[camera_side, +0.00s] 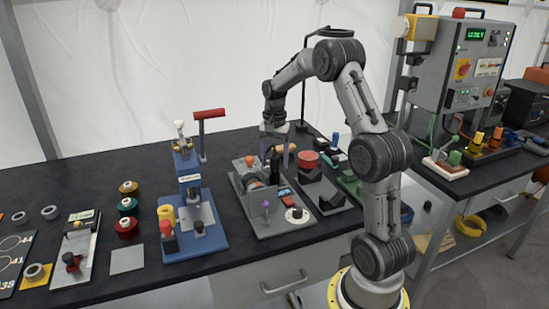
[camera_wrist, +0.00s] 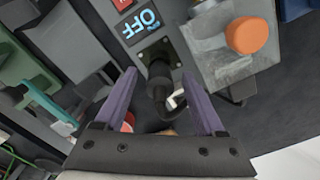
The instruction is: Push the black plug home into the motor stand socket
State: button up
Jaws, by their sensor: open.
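The motor stand (camera_side: 258,222) is a grey plate with a motor, a knob and a white dial, in the middle of the bench in the side view. My gripper (camera_side: 280,158) is over its back right part, pointing down. In the wrist view its two purple fingers (camera_wrist: 158,78) are apart. The black plug (camera_wrist: 160,92) shows between them, with gaps on both sides. The plug is at the dark socket plate (camera_wrist: 154,52), below a display reading OFF (camera_wrist: 141,26). How deep the plug sits cannot be told.
A blue press with a red handle (camera_side: 190,215) stands left of the motor stand. A black fixture with a red round top (camera_side: 308,159) is close on the right. An orange knob (camera_wrist: 246,35) sticks up near the socket in the wrist view.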

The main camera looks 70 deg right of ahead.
notch_tip(320, 180, up, 14)
dwell(0.5)
jog(key=shift+f, duration=0.1)
jog(key=s+a+r+n+t, duration=0.1)
jog(key=s+a+r+n, duration=0.15)
jog(key=a, duration=0.45)
jog(key=s+a+r+n+t, duration=0.1)
jog(key=a+r, duration=0.3)
jog(key=a, duration=0.2)
jog(key=s+a+r+n+t, duration=0.1)
jog(key=a+r+n, duration=0.15)
jog(key=a, duration=0.45)
jog(key=s+a+f+n+t, duration=0.2)
jog(key=s+a+f+n, duration=0.7)
jog(key=s, duration=0.4)
notch_tip(320, 180, down, 2)
jog(key=shift+s+a+f+n+t, duration=0.15)
jog(key=shift+s+f+n+t, duration=0.15)
jog(key=shift+n, duration=0.3)
